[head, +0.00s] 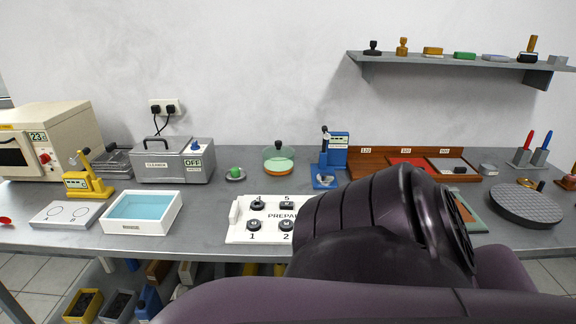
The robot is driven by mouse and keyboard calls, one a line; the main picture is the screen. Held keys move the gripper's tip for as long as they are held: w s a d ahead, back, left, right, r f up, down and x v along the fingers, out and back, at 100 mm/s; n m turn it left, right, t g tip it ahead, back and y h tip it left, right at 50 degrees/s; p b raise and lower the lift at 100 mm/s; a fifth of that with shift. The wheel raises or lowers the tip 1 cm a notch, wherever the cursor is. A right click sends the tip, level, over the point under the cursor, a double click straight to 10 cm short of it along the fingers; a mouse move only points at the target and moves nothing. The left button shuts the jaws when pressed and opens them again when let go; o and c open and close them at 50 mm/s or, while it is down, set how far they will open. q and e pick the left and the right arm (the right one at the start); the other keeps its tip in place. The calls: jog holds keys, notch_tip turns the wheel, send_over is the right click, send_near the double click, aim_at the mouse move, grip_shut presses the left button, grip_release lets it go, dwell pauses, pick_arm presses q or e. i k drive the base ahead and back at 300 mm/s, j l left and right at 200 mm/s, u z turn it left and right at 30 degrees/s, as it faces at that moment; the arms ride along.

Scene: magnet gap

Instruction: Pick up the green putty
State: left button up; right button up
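In the head view, a small green lump that looks like the putty (235,171) sits on a small grey dish (236,178) on the table. It stands between the cleaner box and a round glass dish. One of my arms, large and dark purple, fills the lower right and hides part of the table. Neither gripper's fingers show in this view. Nothing touches the green lump.
Near the lump are the cleaner box (172,163), the glass dish (278,161), a blue press (327,160), a white tray of blue liquid (142,211) and a white numbered board (247,236). The grey table (205,222) is bare in front of the lump. A shelf (440,60) hangs above right.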

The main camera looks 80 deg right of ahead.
aim_at(235, 172)
jog(key=z, duration=2.55)
